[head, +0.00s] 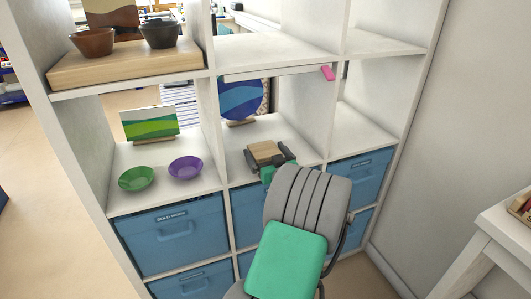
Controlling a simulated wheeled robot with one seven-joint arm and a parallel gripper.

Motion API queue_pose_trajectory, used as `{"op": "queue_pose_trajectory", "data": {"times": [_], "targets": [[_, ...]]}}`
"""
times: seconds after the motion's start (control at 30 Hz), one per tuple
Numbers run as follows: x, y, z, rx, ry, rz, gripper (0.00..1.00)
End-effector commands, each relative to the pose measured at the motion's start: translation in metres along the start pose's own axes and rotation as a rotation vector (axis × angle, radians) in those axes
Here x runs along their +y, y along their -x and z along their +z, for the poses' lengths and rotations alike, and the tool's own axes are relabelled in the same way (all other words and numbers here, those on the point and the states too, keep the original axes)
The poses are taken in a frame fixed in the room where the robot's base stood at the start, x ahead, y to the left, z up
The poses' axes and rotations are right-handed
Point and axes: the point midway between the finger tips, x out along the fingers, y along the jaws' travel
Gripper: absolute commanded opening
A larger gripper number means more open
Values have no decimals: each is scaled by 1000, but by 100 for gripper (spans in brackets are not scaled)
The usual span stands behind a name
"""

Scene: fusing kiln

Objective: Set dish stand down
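The dish stand (264,149) appears as a small light-wood block in the middle compartment of the white shelf unit. My gripper (268,157) reaches in from the front, with dark fingers at the left and right sides of the block, and appears shut on it. The stand is low over the white shelf board (293,131); I cannot tell whether its underside touches the board. My gripper and arm hide its near side and part of the board.
The left compartment holds a green bowl (136,179), a purple bowl (186,168) and a landscape panel (150,123). Uprights flank the middle compartment; blue bins (172,236) sit below. The right compartment (352,132) looks empty.

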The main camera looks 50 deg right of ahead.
Motion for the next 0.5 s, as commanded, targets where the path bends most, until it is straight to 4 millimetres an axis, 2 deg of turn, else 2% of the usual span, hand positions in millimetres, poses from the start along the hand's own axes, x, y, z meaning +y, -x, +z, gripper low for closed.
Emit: {"op": "queue_pose_trajectory", "data": {"times": [0.27,0.37,0.5], "targets": [[0,0,-6,0,-1,0,100],[2,16,-2,-2,-2,4,100],[3,52,-2,-1,-2,7,100]]}}
